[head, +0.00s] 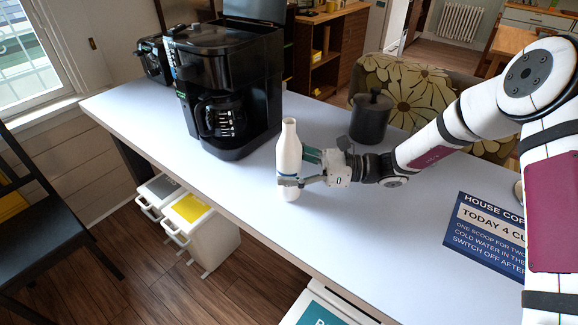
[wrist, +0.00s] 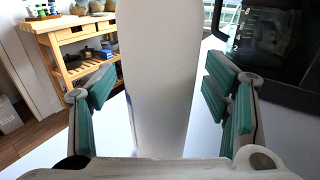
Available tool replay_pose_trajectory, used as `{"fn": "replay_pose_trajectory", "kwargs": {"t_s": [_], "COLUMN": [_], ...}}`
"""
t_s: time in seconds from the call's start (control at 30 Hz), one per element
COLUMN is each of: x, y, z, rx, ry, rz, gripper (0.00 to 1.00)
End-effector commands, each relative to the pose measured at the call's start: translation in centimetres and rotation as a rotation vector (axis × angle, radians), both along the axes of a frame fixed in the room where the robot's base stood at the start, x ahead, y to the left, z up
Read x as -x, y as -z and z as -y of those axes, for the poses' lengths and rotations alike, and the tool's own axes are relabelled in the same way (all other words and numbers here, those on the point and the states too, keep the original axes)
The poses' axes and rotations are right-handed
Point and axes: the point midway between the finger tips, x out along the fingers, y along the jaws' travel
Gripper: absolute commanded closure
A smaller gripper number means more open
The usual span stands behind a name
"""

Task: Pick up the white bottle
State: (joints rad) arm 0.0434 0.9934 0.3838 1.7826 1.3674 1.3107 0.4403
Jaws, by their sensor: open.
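The white bottle (head: 289,158) stands upright on the pale counter (head: 240,188), in front of the coffee maker. My gripper (head: 291,168) is at the bottle from the right, with its fingers at the bottle's middle and lower body. In the wrist view the bottle (wrist: 158,80) fills the middle, between the two green-padded fingers. My gripper is open, and gaps show between the bottle and the pads on both sides. The bottle's top and base are out of the wrist view.
The black coffee maker (head: 228,85) stands close behind the bottle to the left. A dark lidded canister (head: 370,118) stands behind my arm. A blue sign (head: 490,235) lies on the counter at the right. The counter's front edge is close to the bottle.

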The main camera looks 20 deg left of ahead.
Motion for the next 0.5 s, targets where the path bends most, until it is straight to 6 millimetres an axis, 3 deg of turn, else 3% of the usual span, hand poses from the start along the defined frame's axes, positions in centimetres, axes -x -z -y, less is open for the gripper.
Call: {"fn": "replay_pose_trajectory", "kwargs": {"t_s": [0.07, 0.33, 0.5], "x": [0.00, -0.01, -0.01], "y": [0.00, -0.01, -0.08], "z": [0.01, 0.03, 0.02], "rx": [0.000, 0.000, -0.001], "ry": [0.000, -0.001, -0.001], "rz": [0.000, 0.000, 0.001], "gripper": [0.35, 0.94, 0.95]}}
